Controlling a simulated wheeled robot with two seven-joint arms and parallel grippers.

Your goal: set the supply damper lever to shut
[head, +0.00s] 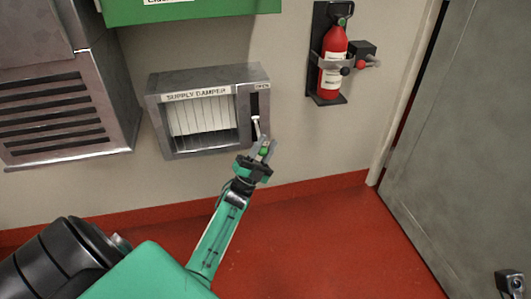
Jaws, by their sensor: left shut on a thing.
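The supply damper (205,112) is a grey metal wall box with pale upright slats behind its opening and a "SUPPLY DAMPER" label on top. At its right side is a dark upright slot (254,103) with "OPEN" marked above it. The pale lever (256,127) sticks out from the lower part of the slot, down toward my left gripper. My left gripper (265,150) is shut on the lever's end, just below the box's lower right corner. The fingers partly hide the lever's end, where a bit of green shows. My right gripper is not in view.
A red fire extinguisher (332,65) hangs on the wall to the right. A louvred metal cabinet (55,115) stands at the left, and a green box (190,8) is above. A grey door (465,130) is at the right. The red floor (320,240) is clear in the middle.

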